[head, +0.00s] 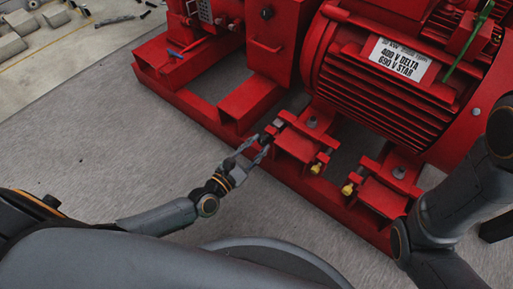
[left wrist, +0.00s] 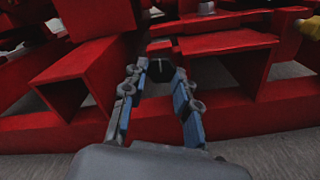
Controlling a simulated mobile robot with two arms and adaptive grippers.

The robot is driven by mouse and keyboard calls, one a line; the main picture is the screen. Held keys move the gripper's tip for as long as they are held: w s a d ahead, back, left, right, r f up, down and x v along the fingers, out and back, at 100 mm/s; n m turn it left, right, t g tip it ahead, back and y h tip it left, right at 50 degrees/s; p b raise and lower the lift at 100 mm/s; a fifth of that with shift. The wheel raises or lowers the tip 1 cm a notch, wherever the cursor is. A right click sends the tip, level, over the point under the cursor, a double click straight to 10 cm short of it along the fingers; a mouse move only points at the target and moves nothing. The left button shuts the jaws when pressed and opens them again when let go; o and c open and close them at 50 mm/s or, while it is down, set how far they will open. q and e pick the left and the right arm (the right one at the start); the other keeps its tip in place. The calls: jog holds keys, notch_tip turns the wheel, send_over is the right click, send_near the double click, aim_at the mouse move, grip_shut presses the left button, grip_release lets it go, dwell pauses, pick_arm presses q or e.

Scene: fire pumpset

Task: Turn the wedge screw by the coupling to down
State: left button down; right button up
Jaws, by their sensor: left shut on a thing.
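The wedge screw shows as a dark round head (head: 267,137) on the near left side of a red motor foot, by the coupling. My left gripper (head: 260,147) reaches it from the front left, and its fingers are shut on the head. In the left wrist view the dark screw head (left wrist: 160,69) sits between the two fingertips (left wrist: 160,75), with a finger on each side. A small pale mark shows on its face, but I cannot tell its setting. My right gripper is not in view; only my right arm shows at the right.
The red motor (head: 385,85) with its white label stands behind the foot. Two yellow-ended bolts (head: 318,168) (head: 347,189) stick out to the right. A red base rail (head: 335,205) runs along the front. Grey floor (head: 110,130) is free at the left.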

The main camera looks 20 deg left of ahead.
pick_arm(q)
jog(key=shift+f+n, duration=0.1)
jog(key=shift+n, duration=0.4)
jog(key=c, duration=1)
grip_release()
jog(key=v, duration=1.2)
